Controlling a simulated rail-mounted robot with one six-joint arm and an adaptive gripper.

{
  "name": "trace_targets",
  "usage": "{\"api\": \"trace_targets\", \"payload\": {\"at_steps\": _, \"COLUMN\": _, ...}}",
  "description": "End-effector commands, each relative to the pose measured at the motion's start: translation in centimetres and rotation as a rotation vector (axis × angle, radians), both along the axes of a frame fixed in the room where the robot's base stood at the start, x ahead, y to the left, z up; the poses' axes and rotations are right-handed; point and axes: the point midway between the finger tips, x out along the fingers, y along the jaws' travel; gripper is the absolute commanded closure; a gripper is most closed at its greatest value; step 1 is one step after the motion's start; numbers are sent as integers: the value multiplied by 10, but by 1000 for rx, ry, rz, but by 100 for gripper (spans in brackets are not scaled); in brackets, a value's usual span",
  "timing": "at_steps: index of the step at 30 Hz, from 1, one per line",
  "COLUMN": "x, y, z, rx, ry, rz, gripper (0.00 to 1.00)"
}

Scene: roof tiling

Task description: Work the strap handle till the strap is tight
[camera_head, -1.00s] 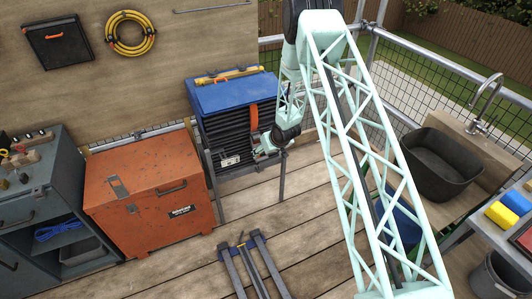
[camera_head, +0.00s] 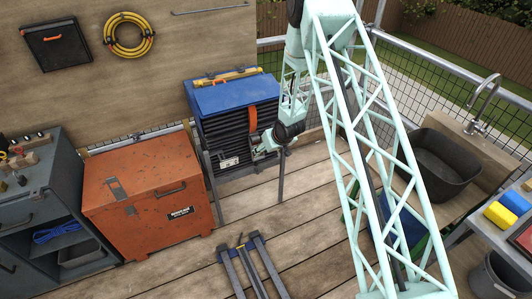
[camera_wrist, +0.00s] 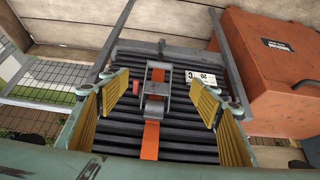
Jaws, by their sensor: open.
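The orange strap (camera_head: 252,121) runs over a stack of dark ribbed tiles (camera_head: 225,128) in a rack with a blue cover. In the wrist view the strap (camera_wrist: 151,140) runs up into a grey metal ratchet buckle with its handle (camera_wrist: 157,80), lying against the tiles. A small red piece sits left of the buckle. My gripper (camera_wrist: 163,95) is open, with yellow ribbed pads on both sides of the buckle and apart from it. In the head view my gripper (camera_head: 264,152) is at the lower right front of the stack; its fingers are small there and hide the buckle.
An orange chest (camera_head: 145,195) stands left of the rack. A dark stand (camera_head: 252,265) is on the plank floor in front. A black basin (camera_head: 440,165) is at the right. The floor before the rack is partly clear.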

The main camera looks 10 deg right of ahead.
Motion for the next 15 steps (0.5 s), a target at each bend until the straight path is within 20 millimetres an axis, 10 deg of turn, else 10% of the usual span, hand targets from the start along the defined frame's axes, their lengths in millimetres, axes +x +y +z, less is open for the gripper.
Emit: {"api": "trace_targets", "payload": {"at_steps": 15, "x": -28, "y": -7, "z": 45, "rx": 0, "ry": -2, "rz": -1, "gripper": 42}}
